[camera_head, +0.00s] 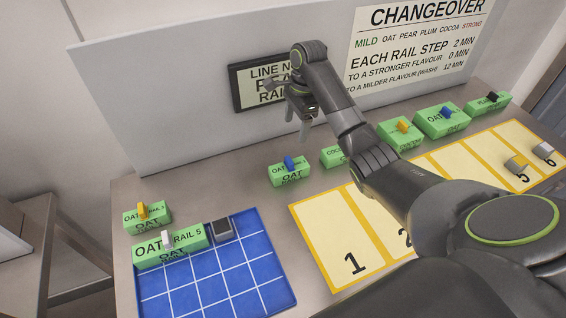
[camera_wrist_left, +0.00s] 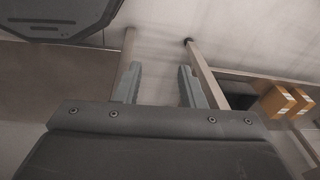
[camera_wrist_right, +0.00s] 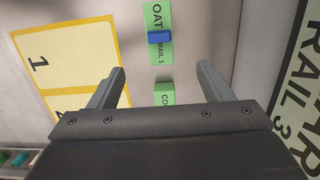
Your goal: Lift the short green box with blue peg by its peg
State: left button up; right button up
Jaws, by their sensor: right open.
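The short green box with blue peg (camera_head: 289,177), marked OAT, stands on the table left of centre. Its blue peg (camera_head: 290,162) sticks up from its top. In the right wrist view the box (camera_wrist_right: 157,55) and its peg (camera_wrist_right: 159,37) lie beyond the fingertips, between their lines. My right gripper (camera_head: 300,122) is open and empty, raised above and behind the box, apart from it. It also shows in the right wrist view (camera_wrist_right: 161,68). My left gripper (camera_wrist_left: 160,68) is open and empty, away from the table's boxes; it is not in the head view.
A larger green box with blue peg (camera_head: 442,122) stands at the back right. Other green boxes stand beside it; one marked COCOA (camera_head: 333,156) is close right of the short box. A blue grid mat (camera_head: 220,285) and a yellow numbered mat (camera_head: 340,262) lie in front.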

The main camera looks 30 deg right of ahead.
notch_tip(320, 180, down, 3)
jog(key=s+b, duration=0.2)
jog(key=b, duration=0.6)
send_over(290, 160)
jog(key=f, duration=0.4)
jog(key=shift+s+d+f, duration=0.3)
jog(key=shift+d+f, duration=0.05)
jog(key=shift+f, duration=0.05)
jog(key=shift+a+f+b, duration=0.1)
jog(key=shift+f+b, duration=0.65)
jog(key=shift+f, duration=0.1)
jog(key=shift+a+f, duration=0.15)
jog(key=shift+f, duration=0.75)
jog(key=shift+w+a+f+p, duration=0.1)
jog(key=shift+f+p, duration=0.15)
jog(key=shift+f, duration=0.65)
jog(key=shift+w+a+f+p, duration=0.15)
jog(key=shift+f+p, duration=0.15)
jog(key=shift+f, duration=0.65)
jog(key=shift+w+a+f+p, duration=0.1)
jog(key=shift+f+p, duration=0.15)
jog(key=shift+f, duration=0.65)
pick_arm(q)
notch_tip(290, 160, down, 8)
jog(key=s, duration=0.2)
jog(key=shift+s, duration=0.35)
jog(key=shift+f, duration=0.1)
